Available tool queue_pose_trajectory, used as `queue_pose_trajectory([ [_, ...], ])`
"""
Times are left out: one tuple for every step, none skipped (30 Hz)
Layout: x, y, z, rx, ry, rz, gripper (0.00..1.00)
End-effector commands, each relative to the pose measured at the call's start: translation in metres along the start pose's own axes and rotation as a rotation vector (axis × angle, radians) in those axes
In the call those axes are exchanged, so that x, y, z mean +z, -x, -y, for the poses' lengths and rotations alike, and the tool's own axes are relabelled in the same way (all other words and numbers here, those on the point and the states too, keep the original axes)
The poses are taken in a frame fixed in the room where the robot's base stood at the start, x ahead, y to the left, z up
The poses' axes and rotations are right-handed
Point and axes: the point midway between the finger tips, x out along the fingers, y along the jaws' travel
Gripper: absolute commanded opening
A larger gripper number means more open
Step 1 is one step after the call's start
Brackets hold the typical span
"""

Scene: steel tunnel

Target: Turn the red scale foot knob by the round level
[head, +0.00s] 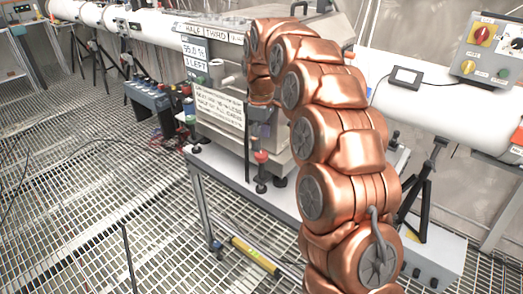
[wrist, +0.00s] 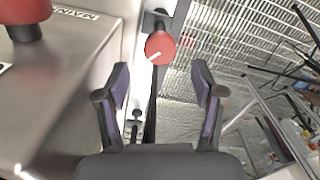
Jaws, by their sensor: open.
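A red round knob (wrist: 160,48) with a white pointer mark shows in the wrist view, on a dark upright part beside the steel cabinet. A red knob (head: 261,157) also shows in the head view, low at the cabinet's front corner above a black foot. My gripper (wrist: 160,68) is open and empty. Its two dark purple-sided fingers stand left and right of the knob's line, and the knob appears beyond their tips, apart from them. In the head view my copper arm hides part of the cabinet. I cannot make out the round level.
The steel cabinet (head: 219,138) with labels stands on a bench. A larger red knob or button (wrist: 25,14) is at the wrist view's upper left. A long white pipe (head: 440,95) runs behind. A yellow spirit level (head: 255,255) lies below. Grating floor at left is mostly open.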

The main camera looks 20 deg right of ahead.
Motion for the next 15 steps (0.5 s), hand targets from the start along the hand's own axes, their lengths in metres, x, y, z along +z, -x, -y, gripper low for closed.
queue_pose_trajectory([
  [0.001, -0.006, 0.001, -0.003, 0.0, 0.002, 0.68],
  [0.001, -0.01, 0.001, -0.004, 0.0, 0.003, 0.68],
  [0.001, -0.015, 0.001, -0.005, 0.0, 0.004, 0.68],
  [0.001, -0.018, 0.001, -0.005, 0.0, 0.004, 0.68],
  [0.001, -0.022, 0.001, -0.004, -0.001, 0.003, 0.68],
  [0.001, -0.026, 0.0, -0.001, -0.001, 0.001, 0.68],
  [0.001, -0.029, 0.0, -0.001, -0.001, 0.001, 0.68],
  [0.001, -0.033, 0.0, -0.002, -0.001, 0.002, 0.68],
  [0.001, -0.037, 0.001, -0.004, -0.001, 0.004, 0.68],
  [0.001, -0.04, 0.001, -0.005, -0.001, 0.004, 0.68],
  [0.001, -0.043, 0.001, -0.004, -0.001, 0.004, 0.68],
  [0.001, -0.046, 0.001, -0.003, -0.001, 0.003, 0.68],
  [0.001, -0.047, 0.0, -0.002, -0.001, 0.002, 0.68],
  [0.001, -0.049, 0.0, -0.001, -0.001, 0.001, 0.68],
  [0.001, -0.05, 0.0, -0.001, -0.001, 0.0, 0.68],
])
